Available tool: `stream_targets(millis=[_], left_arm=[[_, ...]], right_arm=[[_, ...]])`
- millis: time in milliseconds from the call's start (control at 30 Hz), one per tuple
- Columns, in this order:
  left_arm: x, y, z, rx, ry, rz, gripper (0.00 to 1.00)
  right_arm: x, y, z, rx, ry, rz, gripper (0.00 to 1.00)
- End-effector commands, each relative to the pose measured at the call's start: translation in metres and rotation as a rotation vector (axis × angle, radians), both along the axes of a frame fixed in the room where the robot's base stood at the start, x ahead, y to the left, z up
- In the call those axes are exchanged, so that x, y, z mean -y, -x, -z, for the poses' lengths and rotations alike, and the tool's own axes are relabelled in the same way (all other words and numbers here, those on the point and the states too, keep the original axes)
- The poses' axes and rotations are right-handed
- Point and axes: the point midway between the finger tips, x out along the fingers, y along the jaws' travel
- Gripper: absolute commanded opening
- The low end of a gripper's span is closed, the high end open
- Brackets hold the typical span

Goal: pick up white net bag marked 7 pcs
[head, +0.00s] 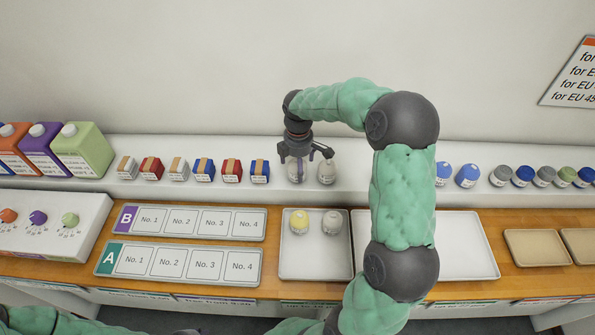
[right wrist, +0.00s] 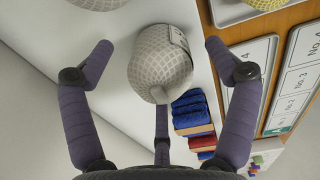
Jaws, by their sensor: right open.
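Two white net bags stand on the shelf: a left one (head: 295,172) and a right one (head: 327,173). A third pale net bag (head: 332,222) sits in a tray beside a yellow net bag (head: 300,221). My right gripper (head: 305,156) is open just above the left shelf bag. In the right wrist view, this bag (right wrist: 160,65) lies between the spread fingers of the gripper (right wrist: 160,46), with clear gaps on both sides. Its label is too small to read. The other shelf bag (right wrist: 97,4) shows at the top edge. My left gripper is out of view.
Small red, blue and white boxes (head: 204,170) stand left of the bags. Blue and grey containers (head: 467,176) stand farther right. The tray (head: 301,262) and label boards (head: 180,262) lie in front. My right arm hides part of the shelf and another tray (head: 470,262).

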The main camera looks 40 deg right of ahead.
Motion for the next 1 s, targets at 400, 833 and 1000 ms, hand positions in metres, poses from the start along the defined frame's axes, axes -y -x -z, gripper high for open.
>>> stream_targets(millis=[400, 833, 1000], left_arm=[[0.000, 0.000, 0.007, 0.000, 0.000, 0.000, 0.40], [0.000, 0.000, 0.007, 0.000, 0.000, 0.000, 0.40], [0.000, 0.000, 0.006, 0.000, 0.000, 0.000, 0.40]], right_arm=[[0.000, -0.001, 0.026, -0.001, -0.001, 0.000, 0.87], [0.000, -0.001, 0.026, -0.001, -0.001, 0.000, 0.26], [0.000, 0.000, 0.025, -0.001, -0.001, -0.001, 0.26]])
